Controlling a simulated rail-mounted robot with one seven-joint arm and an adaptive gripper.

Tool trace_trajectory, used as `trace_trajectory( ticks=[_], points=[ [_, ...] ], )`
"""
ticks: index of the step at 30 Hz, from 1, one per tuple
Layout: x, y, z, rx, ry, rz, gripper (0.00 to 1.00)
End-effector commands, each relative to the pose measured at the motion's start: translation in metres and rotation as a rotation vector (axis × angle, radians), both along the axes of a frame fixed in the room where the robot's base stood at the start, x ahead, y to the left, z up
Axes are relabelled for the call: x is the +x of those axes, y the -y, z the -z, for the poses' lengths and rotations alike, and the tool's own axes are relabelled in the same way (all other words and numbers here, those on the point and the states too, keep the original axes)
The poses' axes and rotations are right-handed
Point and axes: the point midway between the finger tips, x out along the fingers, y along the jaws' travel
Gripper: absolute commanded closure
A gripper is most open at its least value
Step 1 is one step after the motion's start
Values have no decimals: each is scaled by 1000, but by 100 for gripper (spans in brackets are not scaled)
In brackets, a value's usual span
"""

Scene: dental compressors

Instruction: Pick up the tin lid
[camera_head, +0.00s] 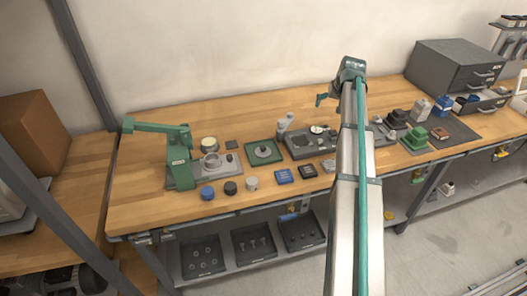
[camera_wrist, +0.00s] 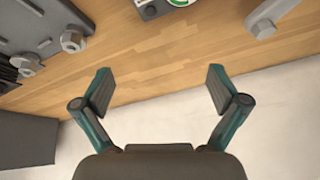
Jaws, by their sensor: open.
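No thing in view is clearly the tin lid. In the head view, a small round tin with a pale top (camera_head: 208,143) stands at the bench's left part, and a round grey piece (camera_head: 263,151) lies on a green square plate. I cannot tell if either is or bears the lid. My gripper shows in the wrist view (camera_wrist: 159,91), its two fingers wide apart with nothing between them. It is above the bench's edge area, apart from the objects. In the head view my arm hides part of the bench, and the fingers are barely visible.
The wooden bench (camera_head: 145,205) carries a green press (camera_head: 181,160), a grey tray (camera_head: 300,147), small blue, black and white pots in front, and a grey drawer cabinet (camera_head: 452,68) at right. In the wrist view, a grey plate with bolts (camera_wrist: 73,41) is at upper left.

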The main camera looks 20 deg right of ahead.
Motion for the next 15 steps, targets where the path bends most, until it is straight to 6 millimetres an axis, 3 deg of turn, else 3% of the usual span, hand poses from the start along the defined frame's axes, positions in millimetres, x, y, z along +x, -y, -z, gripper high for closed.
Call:
trace_trajectory(
  ticks=[1, 6, 10, 15],
  points=[
    [2, -37, 1, 2, -45, -47, 3],
    [-5, -144, 5, -2, -207, -180, 3],
    [-19, -210, 4, -17, -317, -260, 3],
    [-36, -262, 1, -36, -412, -323, 3]
  ],
)
